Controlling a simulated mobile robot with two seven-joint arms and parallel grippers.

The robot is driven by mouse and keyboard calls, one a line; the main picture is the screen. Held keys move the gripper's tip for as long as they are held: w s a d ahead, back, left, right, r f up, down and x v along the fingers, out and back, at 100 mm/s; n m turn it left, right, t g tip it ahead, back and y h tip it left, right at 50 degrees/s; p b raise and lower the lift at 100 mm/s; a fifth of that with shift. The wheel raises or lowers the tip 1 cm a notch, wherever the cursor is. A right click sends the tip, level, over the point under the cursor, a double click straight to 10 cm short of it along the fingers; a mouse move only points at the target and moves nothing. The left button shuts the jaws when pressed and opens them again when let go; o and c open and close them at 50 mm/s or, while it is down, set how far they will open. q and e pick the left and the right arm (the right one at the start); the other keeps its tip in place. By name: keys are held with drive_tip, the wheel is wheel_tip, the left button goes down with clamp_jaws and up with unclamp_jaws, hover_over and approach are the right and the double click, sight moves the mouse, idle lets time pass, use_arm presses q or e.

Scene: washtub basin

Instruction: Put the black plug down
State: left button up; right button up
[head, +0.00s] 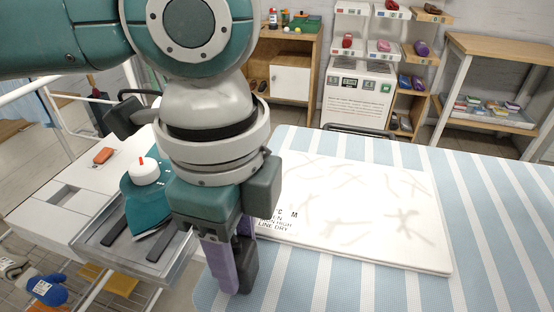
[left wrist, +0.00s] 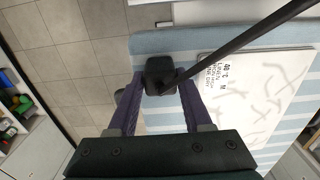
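My left gripper (head: 232,275) points down over the near left edge of the blue-and-white striped ironing board (head: 330,290). Its purple fingers are closed around the black plug (head: 245,272), a small dark block at the fingertips. The left wrist view shows the plug (left wrist: 160,72) between the two fingers, with a thick dark cord or bar crossing from it to the upper right. I cannot tell whether the plug touches the board. My right gripper is in neither view.
A white cloth (head: 360,215) with printed care text lies flat on the board. A teal iron (head: 147,205) stands on a metal tray (head: 125,255) at the left. Shelves with small goods are behind. The board's near right part is clear.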

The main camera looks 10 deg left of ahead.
sight(237, 250)
use_arm(q)
drive_tip(key=o, duration=0.4)
wheel_tip(237, 250, up, 12)
drive_tip(key=p, duration=0.2)
drive_tip(key=s+d+f+n+t+h, duration=0.2)
drive_tip(key=s+d+f+n+h, duration=0.25)
drive_tip(key=d, duration=0.25)
drive_tip(key=s+a+f+n+y, duration=0.1)
drive_tip(key=s+a+f+n, duration=0.1)
drive_tip(key=a+n, duration=0.2)
drive_tip(key=s+a+f+n+t+y, duration=0.1)
drive_tip(key=s+a+f+n+y, duration=0.1)
drive_tip(key=a, duration=0.5)
drive_tip(key=s+a+f+n+y, duration=0.1)
drive_tip(key=s+a+f+n, duration=0.2)
drive_tip(key=a+n, duration=0.2)
drive_tip(key=shift+s+a+f+n+t, duration=0.1)
drive_tip(key=shift+s+a+n+t, duration=0.1)
drive_tip(key=shift+s+n+t, duration=0.2)
wheel_tip(237, 250, up, 49)
drive_tip(key=p, duration=4.8)
drive_tip(key=shift+w+f+p, duration=0.1)
drive_tip(key=shift+f+p, duration=0.05)
drive_tip(key=shift+p, duration=0.15)
